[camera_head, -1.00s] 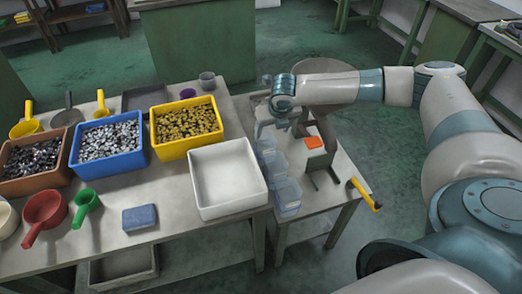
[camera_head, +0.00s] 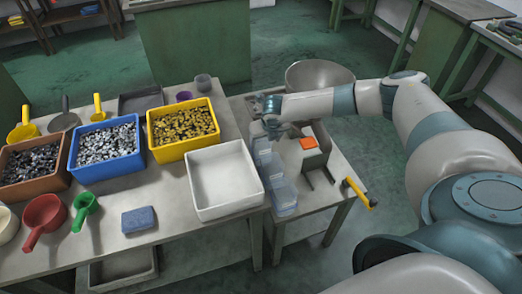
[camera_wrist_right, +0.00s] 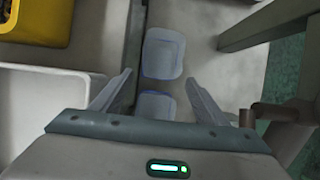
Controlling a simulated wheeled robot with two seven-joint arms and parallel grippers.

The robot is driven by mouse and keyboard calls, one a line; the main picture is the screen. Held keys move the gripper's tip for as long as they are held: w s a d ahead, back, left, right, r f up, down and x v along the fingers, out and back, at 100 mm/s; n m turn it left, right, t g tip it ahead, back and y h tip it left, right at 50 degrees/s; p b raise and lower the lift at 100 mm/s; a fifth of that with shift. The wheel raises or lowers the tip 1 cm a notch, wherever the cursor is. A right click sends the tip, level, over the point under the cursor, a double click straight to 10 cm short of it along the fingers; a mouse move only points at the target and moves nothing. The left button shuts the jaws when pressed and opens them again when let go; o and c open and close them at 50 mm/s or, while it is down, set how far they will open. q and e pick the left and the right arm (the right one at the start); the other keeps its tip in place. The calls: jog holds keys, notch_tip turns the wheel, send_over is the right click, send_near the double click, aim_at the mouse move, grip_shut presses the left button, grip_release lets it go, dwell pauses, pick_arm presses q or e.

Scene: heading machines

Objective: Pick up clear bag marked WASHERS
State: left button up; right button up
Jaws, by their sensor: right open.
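Several clear bags stand in a row on the small side bench, beside the white tray. In the head view the nearest clear bag (camera_head: 284,198) and a middle one (camera_head: 270,172) show; the far end of the row is partly covered by my right gripper (camera_head: 272,127). No marking is legible, so I cannot tell which says WASHERS. In the right wrist view my right gripper (camera_wrist_right: 160,88) is open and empty. One clear bag (camera_wrist_right: 163,53) lies beyond the fingertips, and another (camera_wrist_right: 156,106) shows between the fingers. My left gripper is out of view.
The white tray (camera_head: 197,206) stands left of the bags. Yellow (camera_head: 205,152), blue (camera_head: 77,163) and brown bins of small parts line the main table. An orange-topped block (camera_head: 308,143) and a yellow-handled tool (camera_head: 359,194) are right of the bags. A metal bowl (camera_head: 290,78) stands behind.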

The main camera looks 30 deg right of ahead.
aim_at(261, 150)
jog(key=shift+x, duration=1.8)
jog(key=shift+f+p, duration=0.1)
jog(key=shift+p, duration=0.2)
jog(key=shift+p+x, duration=0.65)
jog(key=shift+x, duration=1.85)
jog(key=shift+d, duration=0.1)
jog(key=shift+c, duration=0.4)
jog(key=c, duration=1)
